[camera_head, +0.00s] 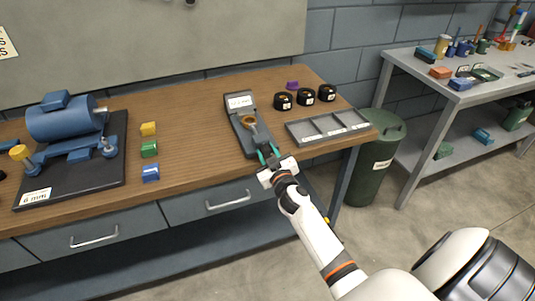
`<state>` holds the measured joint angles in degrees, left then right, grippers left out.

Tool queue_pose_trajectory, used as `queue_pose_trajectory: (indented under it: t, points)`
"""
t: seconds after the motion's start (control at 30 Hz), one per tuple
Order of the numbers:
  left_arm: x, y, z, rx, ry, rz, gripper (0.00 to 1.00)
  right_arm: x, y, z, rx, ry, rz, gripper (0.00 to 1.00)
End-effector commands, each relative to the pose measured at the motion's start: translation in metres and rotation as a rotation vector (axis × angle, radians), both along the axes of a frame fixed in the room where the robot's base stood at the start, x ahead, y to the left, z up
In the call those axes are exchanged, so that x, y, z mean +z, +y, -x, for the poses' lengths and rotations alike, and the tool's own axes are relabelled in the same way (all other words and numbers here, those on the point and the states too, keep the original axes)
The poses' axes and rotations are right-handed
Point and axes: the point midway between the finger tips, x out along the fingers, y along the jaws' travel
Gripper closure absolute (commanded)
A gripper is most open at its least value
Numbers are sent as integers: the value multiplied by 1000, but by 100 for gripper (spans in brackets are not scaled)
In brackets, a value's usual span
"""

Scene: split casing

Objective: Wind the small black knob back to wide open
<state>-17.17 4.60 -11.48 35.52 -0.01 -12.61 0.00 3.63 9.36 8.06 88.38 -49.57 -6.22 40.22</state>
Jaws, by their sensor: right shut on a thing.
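A dark grey fixture (243,129) with a white label at its far end lies on the wooden bench, a brass-coloured ring part (248,120) on top of it. My right gripper (268,155) is at the near end of this fixture, its teal fingertips shut at the small black knob there. The knob itself is too small and too covered by the fingers to make out, so how far it is turned cannot be told. My left gripper is not in view.
Right of the fixture are several round black pots (305,96) and a grey compartment tray (327,126). Left are yellow, green (149,149) and blue blocks and a blue machine (66,119) on a black base. A green bin (376,165) stands beyond the bench's right end.

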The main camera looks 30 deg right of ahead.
Motion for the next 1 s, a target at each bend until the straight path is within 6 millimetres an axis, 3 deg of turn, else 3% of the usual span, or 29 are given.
queue_pose_trajectory:
  t: [1.0]
  points:
    - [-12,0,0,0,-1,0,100,-3,1,1,2,229,941,90]
